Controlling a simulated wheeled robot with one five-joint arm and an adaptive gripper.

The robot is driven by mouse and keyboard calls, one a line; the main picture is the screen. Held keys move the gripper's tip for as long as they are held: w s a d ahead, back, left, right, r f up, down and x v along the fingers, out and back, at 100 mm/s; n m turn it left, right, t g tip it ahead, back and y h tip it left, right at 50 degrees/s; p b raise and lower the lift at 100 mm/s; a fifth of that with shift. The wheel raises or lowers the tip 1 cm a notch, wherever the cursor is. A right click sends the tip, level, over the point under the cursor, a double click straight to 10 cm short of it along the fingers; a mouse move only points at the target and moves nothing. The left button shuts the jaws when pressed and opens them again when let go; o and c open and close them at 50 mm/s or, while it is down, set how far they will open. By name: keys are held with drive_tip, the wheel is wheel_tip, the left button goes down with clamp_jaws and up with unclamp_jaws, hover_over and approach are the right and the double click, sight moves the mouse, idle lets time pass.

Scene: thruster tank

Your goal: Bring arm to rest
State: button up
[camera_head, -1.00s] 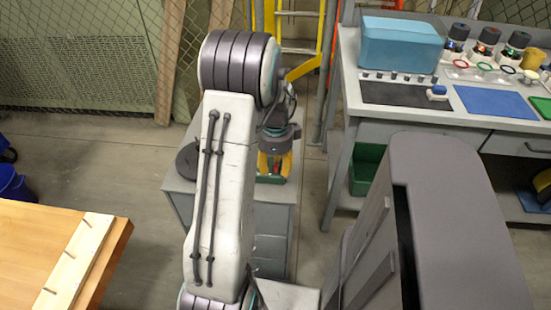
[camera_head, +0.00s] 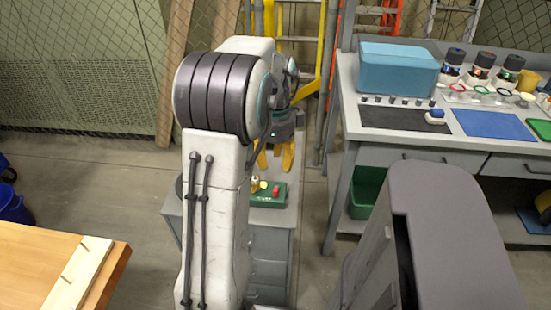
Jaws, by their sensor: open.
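My gripper (camera_head: 274,158) shows beyond my raised arm, its yellow fingers spread apart and pointing down. It is open and appears empty. It hangs above a grey drawer cabinet (camera_head: 271,246). A green box with a red and a yellow button (camera_head: 267,200) sits on the cabinet top, below my gripper and apart from it. My arm hides the left part of the cabinet and part of the wrist.
A grey workbench (camera_head: 400,155) at the right holds a blue bin (camera_head: 398,70), a dark mat (camera_head: 405,117) and a blue mat (camera_head: 487,124). A wooden table (camera_head: 35,262) is at the lower left. Yellow ladder rails (camera_head: 326,60) stand behind my gripper.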

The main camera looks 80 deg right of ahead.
drive_tip(key=shift+n, duration=0.3)
idle(0.6)
drive_tip(key=w+a+f+n+y, duration=0.1)
drive_tip(key=w+a+f+n, duration=0.15)
drive_tip(key=a+n, duration=1)
drive_tip(key=w+a+r+n+t+p, duration=0.1)
drive_tip(key=w+a+r+n+p, duration=0.1)
drive_tip(key=w+a+r+n, duration=0.2)
drive_tip(key=w+a+r+n+t+p, duration=0.1)
drive_tip(key=w+a+r+n+p, duration=0.2)
drive_tip(key=a+n, duration=0.8)
drive_tip(key=w+a+r+n+t+h+p, duration=0.1)
drive_tip(key=w+a+r+n+p, duration=0.2)
drive_tip(key=w+a+r+n, duration=0.4)
drive_tip(key=w+a, duration=0.2)
drive_tip(key=a, duration=0.3)
drive_tip(key=shift+w+a+r, duration=0.2)
drive_tip(key=shift+w, duration=0.05)
drive_tip(key=shift+d, duration=0.1)
